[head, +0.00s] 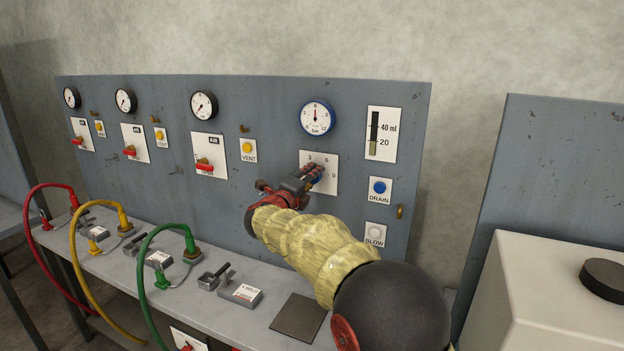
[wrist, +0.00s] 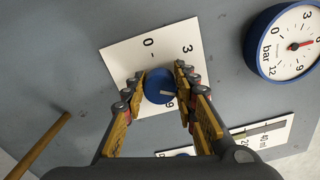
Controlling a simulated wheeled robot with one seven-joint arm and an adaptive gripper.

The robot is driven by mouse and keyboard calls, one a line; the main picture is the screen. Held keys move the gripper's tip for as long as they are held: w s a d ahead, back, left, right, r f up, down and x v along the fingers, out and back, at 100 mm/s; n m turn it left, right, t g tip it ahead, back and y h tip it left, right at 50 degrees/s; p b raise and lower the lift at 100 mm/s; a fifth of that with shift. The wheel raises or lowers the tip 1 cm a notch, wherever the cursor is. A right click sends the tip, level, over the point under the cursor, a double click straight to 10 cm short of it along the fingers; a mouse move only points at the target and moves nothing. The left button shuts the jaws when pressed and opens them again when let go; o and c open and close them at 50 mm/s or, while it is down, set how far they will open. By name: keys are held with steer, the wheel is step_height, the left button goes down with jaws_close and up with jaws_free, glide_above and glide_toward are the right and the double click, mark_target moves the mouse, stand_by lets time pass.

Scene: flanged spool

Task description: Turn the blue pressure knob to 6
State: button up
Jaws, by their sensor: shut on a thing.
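The blue pressure knob (wrist: 158,88) sits on a white dial plate (wrist: 122,52) on the grey panel. In the wrist view a white mark on the knob points right, toward the right-hand finger. The 0 and 3 on the plate are readable; that finger hides part of the scale. My gripper (wrist: 162,88) is shut on the knob, one finger on each side. In the head view my gripper (head: 310,178) covers most of the knob, and 3, 6 and 9 show around it on the plate (head: 330,186). The blue-rimmed bar gauge (head: 317,117) above has its red needle near 6.
To the right are a level gauge (head: 381,134), a blue DRAIN button (head: 379,188) and a BLOW button (head: 376,230). To the left are other gauges, yellow VENT buttons and red valves (head: 204,164). Hoses and metal fittings stand on the bench (head: 190,294) below. A white box (head: 540,290) stands right.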

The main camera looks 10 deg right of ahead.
steer(key=shift+f, duration=0.15)
steer(key=o, duration=1.1)
steer(key=shift+c, duration=0.2)
steer(key=shift+o, duration=0.5)
steer(key=shift+s+a, duration=0.1)
steer(key=v, duration=1.1)
steer(key=shift+s+a, duration=0.15)
steer(key=shift+s, duration=0.15)
